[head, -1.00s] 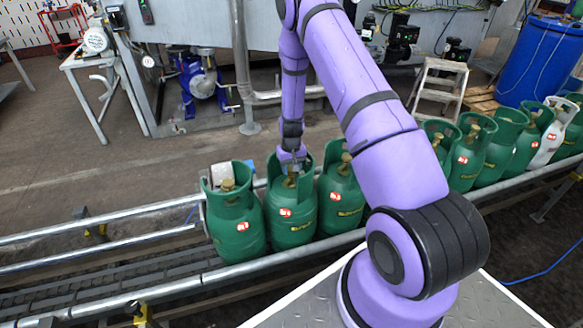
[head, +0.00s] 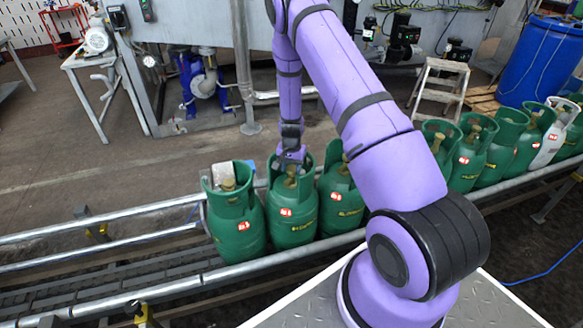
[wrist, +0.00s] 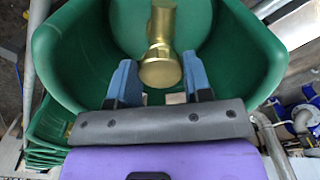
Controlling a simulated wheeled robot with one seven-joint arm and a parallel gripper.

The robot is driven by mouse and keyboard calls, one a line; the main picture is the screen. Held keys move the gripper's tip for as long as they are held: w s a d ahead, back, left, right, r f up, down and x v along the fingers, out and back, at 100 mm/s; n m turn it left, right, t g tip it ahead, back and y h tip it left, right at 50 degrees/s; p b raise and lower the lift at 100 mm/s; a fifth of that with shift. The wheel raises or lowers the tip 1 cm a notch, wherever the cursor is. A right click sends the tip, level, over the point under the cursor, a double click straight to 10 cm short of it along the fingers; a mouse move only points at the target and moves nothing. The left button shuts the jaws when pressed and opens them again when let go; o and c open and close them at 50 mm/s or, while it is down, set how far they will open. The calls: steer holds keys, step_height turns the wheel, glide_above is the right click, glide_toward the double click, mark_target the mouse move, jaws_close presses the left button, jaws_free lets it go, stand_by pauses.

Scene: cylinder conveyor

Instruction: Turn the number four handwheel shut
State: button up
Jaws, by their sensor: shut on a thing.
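A row of green gas cylinders stands on the conveyor, each with a collar around a brass valve. My gripper (head: 291,166) points down into the collar of the second cylinder (head: 291,215) from the left. In the wrist view its two blue fingers (wrist: 159,72) sit on either side of the round brass handwheel (wrist: 160,72), shut on it. The brass valve also shows in the head view (head: 291,181), partly hidden by the gripper. The cylinder is upright and carries a red and white tag (head: 286,212); I cannot read its number for certain.
Close neighbours are a green cylinder (head: 238,225) on the left and another (head: 341,205) on the right. My arm hides part of the row. A white cylinder (head: 549,135) stands farther right. The conveyor (head: 120,262) is empty at the left, with metal side rails.

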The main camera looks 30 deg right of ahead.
mark_target(291, 169)
stand_by(0.4)
steer(key=o, duration=0.9)
step_height(291, 169, up, 11)
steer(key=shift+f, duration=0.1)
stand_by(0.4)
